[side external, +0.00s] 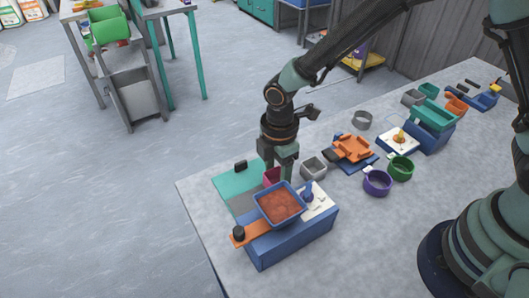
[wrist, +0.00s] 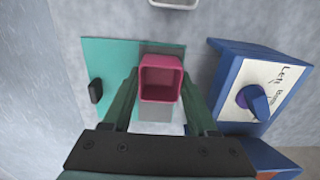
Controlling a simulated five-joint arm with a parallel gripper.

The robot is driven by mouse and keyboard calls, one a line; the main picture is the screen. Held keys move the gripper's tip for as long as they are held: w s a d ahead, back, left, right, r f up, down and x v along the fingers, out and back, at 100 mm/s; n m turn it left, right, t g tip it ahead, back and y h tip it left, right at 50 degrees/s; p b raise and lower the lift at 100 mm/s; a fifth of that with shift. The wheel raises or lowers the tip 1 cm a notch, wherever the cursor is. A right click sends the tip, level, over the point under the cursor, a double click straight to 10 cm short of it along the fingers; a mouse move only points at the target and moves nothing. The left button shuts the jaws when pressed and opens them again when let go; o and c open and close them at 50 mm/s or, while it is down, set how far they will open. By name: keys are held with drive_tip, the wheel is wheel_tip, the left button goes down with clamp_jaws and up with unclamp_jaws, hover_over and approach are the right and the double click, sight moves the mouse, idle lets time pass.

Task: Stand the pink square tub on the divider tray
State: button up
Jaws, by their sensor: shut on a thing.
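The pink square tub (wrist: 160,92) is upright and empty between the two fingers of my gripper (wrist: 160,76), which is shut on it. In the side external view the tub (side external: 271,177) shows only in part, behind the blue powder tray and beside my gripper (side external: 279,165). The tub is over the grey part of a flat teal and grey panel (side external: 230,185); I cannot tell whether it touches it. I cannot tell for sure which thing is the divider tray; an orange tray-like piece (side external: 352,148) lies on a blue base further right.
A blue tray of reddish powder (side external: 280,204) stands on a blue box (side external: 292,243) with a blue knob (side external: 308,193), close to my gripper. A grey tub (side external: 313,168), purple tub (side external: 377,184) and green tub (side external: 401,168) stand to the right.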

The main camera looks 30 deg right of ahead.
drive_tip(key=shift+f, duration=0.5)
drive_tip(key=o, duration=1.5)
drive_tip(key=shift+o, duration=0.2)
drive_tip(key=shift+r, duration=3.5)
